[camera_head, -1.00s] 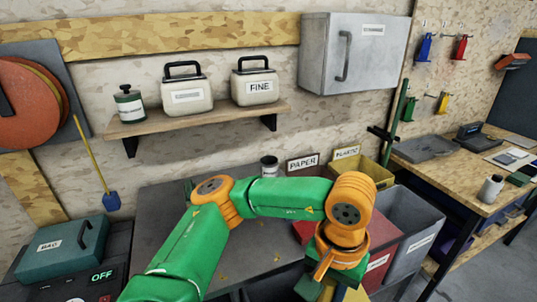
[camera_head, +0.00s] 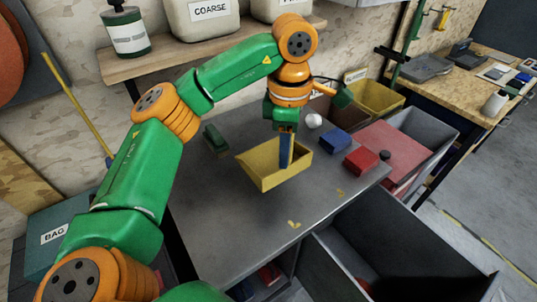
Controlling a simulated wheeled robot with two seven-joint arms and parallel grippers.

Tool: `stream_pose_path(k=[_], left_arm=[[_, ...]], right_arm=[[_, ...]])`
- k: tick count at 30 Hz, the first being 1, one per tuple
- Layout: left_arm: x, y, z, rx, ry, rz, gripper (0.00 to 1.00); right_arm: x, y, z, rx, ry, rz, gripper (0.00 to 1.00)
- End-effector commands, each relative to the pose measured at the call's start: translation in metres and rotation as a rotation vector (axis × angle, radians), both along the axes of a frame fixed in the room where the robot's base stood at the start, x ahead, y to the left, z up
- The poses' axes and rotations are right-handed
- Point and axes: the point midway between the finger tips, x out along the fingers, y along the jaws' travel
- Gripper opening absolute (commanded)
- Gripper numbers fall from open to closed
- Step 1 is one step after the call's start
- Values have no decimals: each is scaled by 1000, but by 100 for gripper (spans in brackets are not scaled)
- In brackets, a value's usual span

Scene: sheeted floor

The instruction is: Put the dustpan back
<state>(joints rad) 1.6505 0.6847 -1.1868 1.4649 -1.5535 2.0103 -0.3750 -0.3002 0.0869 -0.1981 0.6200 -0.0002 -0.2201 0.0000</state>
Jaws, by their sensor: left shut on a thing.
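The yellow dustpan (camera_head: 262,176), an open scoop with raised sides, is at the middle of the grey table (camera_head: 225,235). My left gripper (camera_head: 286,155) reaches down into it from above and is shut on it; a blue upright piece shows at the jaws. The exact grip is hidden, and I cannot tell whether the pan touches the table or hangs just above it. My right gripper is not in view.
A green block-like thing (camera_head: 215,139) lies left of the pan. A white ball (camera_head: 313,120), a blue block (camera_head: 337,139) and a red block (camera_head: 361,160) lie to its right. Yellow scraps (camera_head: 294,224) lie in front. A grey bin (camera_head: 400,235) stands at the front right.

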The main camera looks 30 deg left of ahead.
Motion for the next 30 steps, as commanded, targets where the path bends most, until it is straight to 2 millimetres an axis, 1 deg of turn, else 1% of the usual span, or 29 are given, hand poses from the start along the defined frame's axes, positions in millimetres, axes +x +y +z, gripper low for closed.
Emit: stream_pose_path(k=[1, 2, 3, 8, 9, 13, 16, 24, 25, 26, 27, 28, 30], left_arm=[[4, 8, -18, -3, 8, 3, 0], [7, 13, -24, -2, 8, 2, 0], [11, 19, -29, -2, 7, 2, 0], [21, 33, -48, -1, 4, 0, 0], [23, 38, -55, 0, 4, 0, 0], [23, 38, -78, 1, 5, -4, 0], [24, 38, -86, 0, 1, -5, 0], [24, 38, -90, -1, 0, -4, 0], [24, 38, -90, -1, 0, -4, 37], [24, 38, -89, -1, 0, -4, 45], [24, 37, -89, -1, 0, -4, 56], [24, 37, -89, -1, 0, -4, 62], [24, 37, -89, -1, 0, -4, 62]], right_arm=[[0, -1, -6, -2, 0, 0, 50], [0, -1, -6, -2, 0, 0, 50], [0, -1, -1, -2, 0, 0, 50], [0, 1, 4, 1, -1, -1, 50], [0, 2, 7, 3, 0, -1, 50], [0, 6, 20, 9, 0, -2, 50], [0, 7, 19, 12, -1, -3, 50], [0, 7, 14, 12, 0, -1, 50], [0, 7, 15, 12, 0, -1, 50], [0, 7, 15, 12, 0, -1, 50], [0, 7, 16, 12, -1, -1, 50], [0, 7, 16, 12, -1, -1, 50], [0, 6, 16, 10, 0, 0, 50]])
